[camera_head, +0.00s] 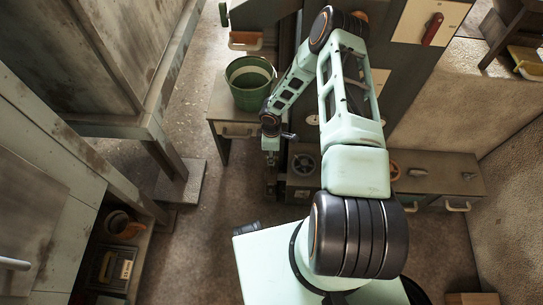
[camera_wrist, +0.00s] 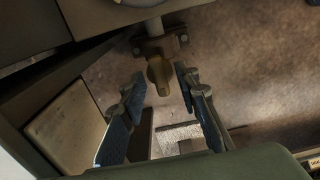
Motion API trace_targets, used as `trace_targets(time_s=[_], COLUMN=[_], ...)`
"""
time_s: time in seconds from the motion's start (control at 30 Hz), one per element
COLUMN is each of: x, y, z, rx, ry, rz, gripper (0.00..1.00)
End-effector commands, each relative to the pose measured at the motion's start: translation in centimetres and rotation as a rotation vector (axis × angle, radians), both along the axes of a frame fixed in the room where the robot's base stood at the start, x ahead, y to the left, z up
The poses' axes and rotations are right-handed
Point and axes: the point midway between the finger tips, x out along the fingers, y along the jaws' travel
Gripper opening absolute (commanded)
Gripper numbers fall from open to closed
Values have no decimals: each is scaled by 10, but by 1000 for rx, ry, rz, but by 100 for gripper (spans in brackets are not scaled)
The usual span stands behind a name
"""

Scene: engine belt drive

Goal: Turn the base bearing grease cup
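In the wrist view, a dull brass-coloured fitting (camera_wrist: 158,68), which looks like the grease cup, hangs below a dark bracket with a bolt head on each side. My gripper (camera_wrist: 160,80) is open, with one blue-padded finger to the left of the fitting and the other to the right. The fitting's rounded lower end sits around the gap between the fingertips. I see space on both sides and cannot tell the exact depth. In the head view my gripper (camera_head: 271,152) is small and dark beside the machine, and I cannot make out the fitting there.
A green bucket (camera_head: 250,85) stands on a low bench (camera_head: 222,105) left of my arm. A grey cabinet with drawers and a handwheel (camera_head: 303,164) lies beyond. A red-handled switch box (camera_head: 431,28) is at upper right. Open floor (camera_head: 200,235) lies at lower left.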

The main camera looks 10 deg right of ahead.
Motion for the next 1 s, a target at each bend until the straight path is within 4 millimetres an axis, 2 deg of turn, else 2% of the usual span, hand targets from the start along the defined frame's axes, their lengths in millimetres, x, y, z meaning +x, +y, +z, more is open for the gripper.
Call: trace_targets(time_s=[0.3, 0.57, 1.0], x=[0, 0, 0], y=[0, 0, 0], z=[-2, -2, -3], rx=[0, 0, 0], ry=[-1, 0, -1], rz=[-1, -1, -50], gripper=[28, 0, 0])
